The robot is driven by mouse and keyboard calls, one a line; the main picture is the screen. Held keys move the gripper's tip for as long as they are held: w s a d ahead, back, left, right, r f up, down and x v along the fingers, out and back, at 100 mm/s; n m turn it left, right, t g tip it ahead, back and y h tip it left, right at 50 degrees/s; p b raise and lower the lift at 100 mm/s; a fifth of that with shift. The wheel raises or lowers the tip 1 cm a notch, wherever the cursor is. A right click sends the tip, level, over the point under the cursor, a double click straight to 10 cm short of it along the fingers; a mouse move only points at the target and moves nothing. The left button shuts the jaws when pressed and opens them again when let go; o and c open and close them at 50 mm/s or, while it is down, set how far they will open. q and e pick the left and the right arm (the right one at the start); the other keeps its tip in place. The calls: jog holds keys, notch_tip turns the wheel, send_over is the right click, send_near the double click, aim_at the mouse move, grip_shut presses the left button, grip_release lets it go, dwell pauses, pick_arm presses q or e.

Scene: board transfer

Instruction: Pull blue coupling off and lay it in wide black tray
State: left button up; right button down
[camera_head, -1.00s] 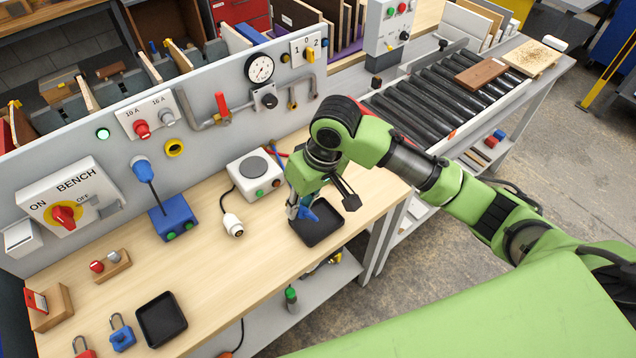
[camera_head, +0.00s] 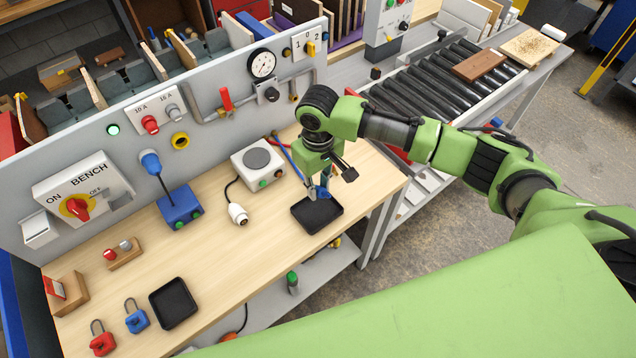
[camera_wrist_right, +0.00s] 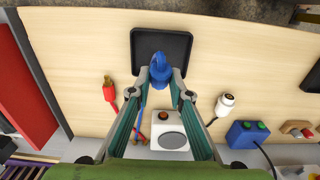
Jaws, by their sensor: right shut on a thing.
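My right gripper (camera_head: 318,191) is over the back part of a black tray (camera_head: 306,220) near the bench's front edge. It is shut on the blue coupling (camera_wrist_right: 160,66), which shows between the fingertips in the right wrist view, in front of the tray (camera_wrist_right: 143,42). A thin blue hose runs from the coupling back toward the panel. In the head view the gripper partly hides the coupling (camera_head: 325,190). I cannot tell whether the coupling touches the tray. A second black tray (camera_head: 173,302) lies empty at the bench's front left. My left gripper is not in view.
A red connector with a brass tip (camera_wrist_right: 109,92) lies beside the tray. A white box with a grey disc (camera_head: 258,165), a white plug (camera_head: 238,213) and a blue box (camera_head: 180,207) stand left of it. Padlocks (camera_head: 136,316) lie at the front left.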

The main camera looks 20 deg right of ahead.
aim_at(318, 188)
jog(key=shift+f+b, duration=1.2)
jog(key=shift+f, duration=2.4)
jog(key=c, duration=1.8)
grip_release()
jog(key=shift+r, duration=0.1)
notch_tip(318, 188, up, 12)
jog(key=shift+f, duration=0.1)
